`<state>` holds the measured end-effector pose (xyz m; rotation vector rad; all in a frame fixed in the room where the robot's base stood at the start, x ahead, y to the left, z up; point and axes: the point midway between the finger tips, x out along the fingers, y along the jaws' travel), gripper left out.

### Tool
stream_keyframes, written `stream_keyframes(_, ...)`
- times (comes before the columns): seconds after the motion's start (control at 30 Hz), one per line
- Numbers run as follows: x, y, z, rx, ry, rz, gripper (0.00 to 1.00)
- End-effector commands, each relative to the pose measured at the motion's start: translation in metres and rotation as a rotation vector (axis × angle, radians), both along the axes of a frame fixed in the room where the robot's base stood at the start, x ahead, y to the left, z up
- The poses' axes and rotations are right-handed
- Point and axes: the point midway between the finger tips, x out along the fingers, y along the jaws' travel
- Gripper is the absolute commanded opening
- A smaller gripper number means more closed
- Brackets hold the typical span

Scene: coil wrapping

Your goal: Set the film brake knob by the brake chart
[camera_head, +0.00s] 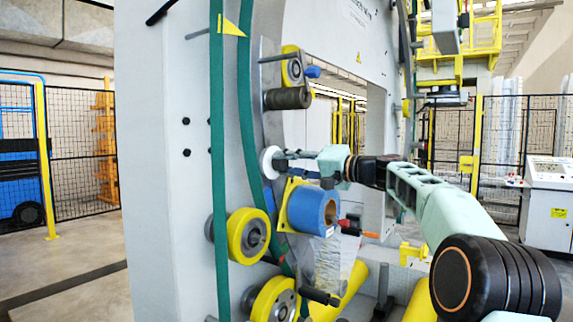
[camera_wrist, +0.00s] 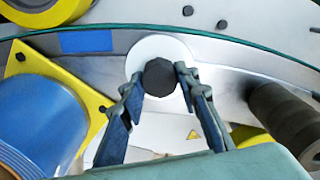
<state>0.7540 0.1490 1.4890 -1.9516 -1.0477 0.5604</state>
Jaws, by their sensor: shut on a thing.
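The film brake knob (camera_wrist: 160,77) is a dark, many-sided knob in the middle of a white round dial plate (camera_wrist: 148,48) in the wrist view. My gripper (camera_wrist: 159,80) has one finger on each side of the knob and is shut on it. In the head view the white dial plate (camera_head: 268,161) shows edge-on at the ring's face, with my gripper (camera_head: 284,155) reaching it from the right. The knob is largely hidden by the fingers there. No mark or number on the dial is readable. I cannot make out a brake chart in either view.
A blue film roll (camera_head: 307,209) on a yellow plate sits just below the gripper. Yellow rollers (camera_head: 247,235) and a dark roller (camera_head: 288,98) lie close by. A green belt (camera_head: 219,150) runs down the left. A control console (camera_head: 547,200) stands far right.

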Motion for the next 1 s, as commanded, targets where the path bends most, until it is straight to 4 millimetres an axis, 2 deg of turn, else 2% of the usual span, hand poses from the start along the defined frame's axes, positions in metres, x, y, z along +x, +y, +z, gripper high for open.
stream_keyframes(0.17,0.0,0.0,0.0,-0.001,-0.001,0.0,0.05)
stream_keyframes(0.2,0.0,0.0,0.0,-0.001,-0.001,0.0,0.33)
stream_keyframes(0.33,0.0,0.0,0.0,-0.001,-0.001,0.0,0.47)
stream_keyframes(0.67,-0.001,-0.003,0.0,-0.001,-0.002,-0.001,0.47)
stream_keyframes(0.87,-0.015,-0.024,0.001,-0.001,-0.001,-0.004,0.47)
stream_keyframes(1.0,-0.031,-0.049,0.0,-0.001,0.0,-0.006,0.47)
